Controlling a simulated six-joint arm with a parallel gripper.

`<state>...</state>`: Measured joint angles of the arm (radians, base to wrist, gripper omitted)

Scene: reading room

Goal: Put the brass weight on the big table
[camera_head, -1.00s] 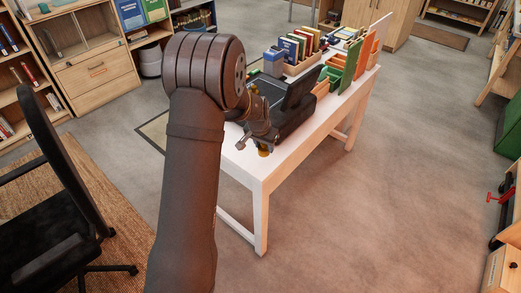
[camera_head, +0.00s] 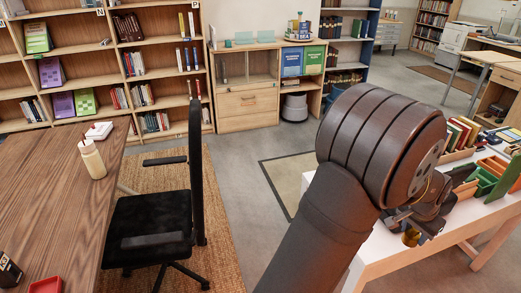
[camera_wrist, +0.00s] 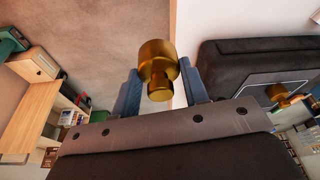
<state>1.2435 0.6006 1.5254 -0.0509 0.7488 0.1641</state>
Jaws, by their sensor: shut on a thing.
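The brass weight (camera_wrist: 157,66) is a golden knobbed cylinder held between the two blue fingers of my gripper (camera_wrist: 160,88) in the wrist view. In the head view the weight (camera_head: 411,237) shows as a small golden spot below my gripper (camera_head: 402,222), over the edge of the white table (camera_head: 385,250) at the right. My arm hides part of that table.
A black office chair (camera_head: 150,225) stands between the two tables. Red (camera_head: 46,286) and dark items sit at the wooden table's near edge; its middle is bare. A dark device (camera_wrist: 260,70) lies beside my gripper. Book trays (camera_head: 490,178) fill the white table's right part.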

